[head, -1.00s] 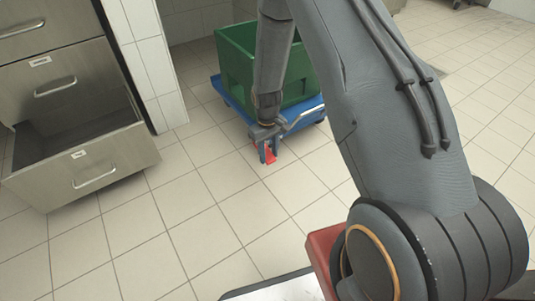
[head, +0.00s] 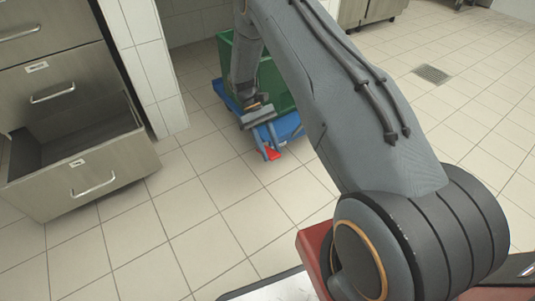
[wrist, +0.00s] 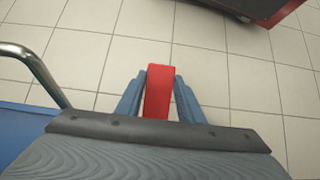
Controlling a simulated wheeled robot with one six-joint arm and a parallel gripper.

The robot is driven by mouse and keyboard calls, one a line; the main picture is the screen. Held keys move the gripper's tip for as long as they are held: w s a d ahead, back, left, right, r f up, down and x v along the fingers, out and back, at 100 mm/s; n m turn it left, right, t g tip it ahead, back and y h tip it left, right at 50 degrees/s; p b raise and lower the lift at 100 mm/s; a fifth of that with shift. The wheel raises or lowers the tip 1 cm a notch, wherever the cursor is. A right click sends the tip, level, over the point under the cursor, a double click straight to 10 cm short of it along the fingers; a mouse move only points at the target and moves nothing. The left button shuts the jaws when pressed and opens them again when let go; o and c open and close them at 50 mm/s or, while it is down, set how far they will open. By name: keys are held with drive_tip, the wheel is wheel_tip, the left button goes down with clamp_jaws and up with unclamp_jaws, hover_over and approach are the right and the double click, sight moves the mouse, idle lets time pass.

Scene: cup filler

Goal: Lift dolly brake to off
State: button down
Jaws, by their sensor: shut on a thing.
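The red brake lever (head: 273,154) juts from the near side of the blue dolly (head: 292,125), low above the floor. My gripper (head: 269,149) is at the lever, its fingers pointing down and to the near side. In the wrist view, the red lever (wrist: 158,92) lies between the two blue-grey fingers of my gripper (wrist: 158,95), which are shut on it. The lever's hinge end is hidden behind my gripper's body. The dolly's blue deck (wrist: 18,130) shows at the left edge of the wrist view.
A green crate (head: 270,85) stands on the dolly. A metal handle bar (wrist: 35,72) curves beside my gripper. An open drawer (head: 95,172) sticks out at the left. The tiled floor (head: 190,215) in front is clear.

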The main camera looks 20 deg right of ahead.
sight(269, 152)
drive_tip(key=shift+w+r+g, duration=0.1)
drive_tip(key=shift+w+g, duration=0.05)
drive_tip(key=shift+g, duration=0.15)
drive_tip(key=c, duration=1.2)
unclamp_jaws()
drive_tip(key=shift+r, duration=0.1)
wheel_tip(269, 152, up, 10)
drive_tip(key=p, duration=0.4)
